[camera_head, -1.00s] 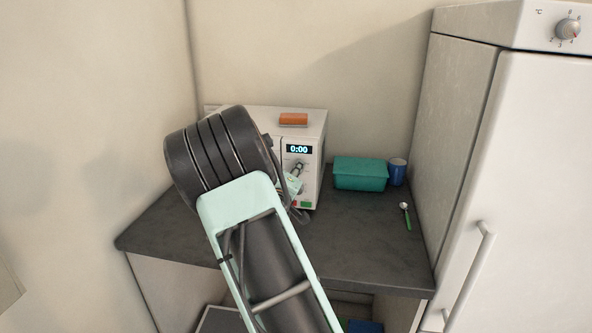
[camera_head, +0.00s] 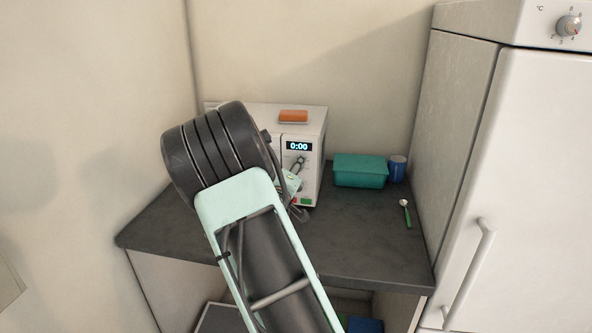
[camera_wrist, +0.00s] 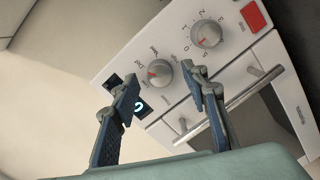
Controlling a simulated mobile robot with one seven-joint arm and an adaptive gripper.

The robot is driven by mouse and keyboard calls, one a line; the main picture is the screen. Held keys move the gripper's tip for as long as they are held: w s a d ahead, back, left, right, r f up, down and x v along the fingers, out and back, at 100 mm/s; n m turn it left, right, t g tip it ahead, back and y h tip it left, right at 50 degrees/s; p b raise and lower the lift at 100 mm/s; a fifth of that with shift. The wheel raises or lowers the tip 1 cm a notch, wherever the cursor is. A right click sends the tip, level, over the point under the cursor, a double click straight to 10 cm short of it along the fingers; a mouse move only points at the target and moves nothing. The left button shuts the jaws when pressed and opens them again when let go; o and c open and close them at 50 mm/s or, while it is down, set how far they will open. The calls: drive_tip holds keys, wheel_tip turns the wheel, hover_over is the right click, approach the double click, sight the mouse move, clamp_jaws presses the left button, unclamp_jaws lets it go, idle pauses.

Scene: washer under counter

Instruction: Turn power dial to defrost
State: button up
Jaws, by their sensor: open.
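The white microwave (camera_head: 312,172) stands on the counter, its display (camera_head: 298,146) reading 0:00. In the wrist view its panel appears tilted. The dial nearer the display, with small word-like labels and a red mark, seems to be the power dial (camera_wrist: 160,73). A second dial (camera_wrist: 207,34) with numbers sits up and right of it. My gripper (camera_wrist: 162,84) is open and empty, its two fingers on either side of the power dial in this view. I cannot tell whether they touch it. In the head view my gripper (camera_head: 297,166) is small before the panel.
An orange sponge-like block (camera_head: 293,116) lies on the microwave. A teal box (camera_head: 360,171), a blue cup (camera_head: 397,168) and a green-handled spoon (camera_head: 406,214) are to its right. A white fridge (camera_head: 530,170) stands at the right. A red button (camera_wrist: 253,16) and handle bar (camera_wrist: 230,104) show in the wrist view.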

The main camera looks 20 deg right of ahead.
drive_tip(key=v, duration=1.1)
drive_tip(key=shift+s+a, duration=0.15)
drive_tip(key=shift+s, duration=0.1)
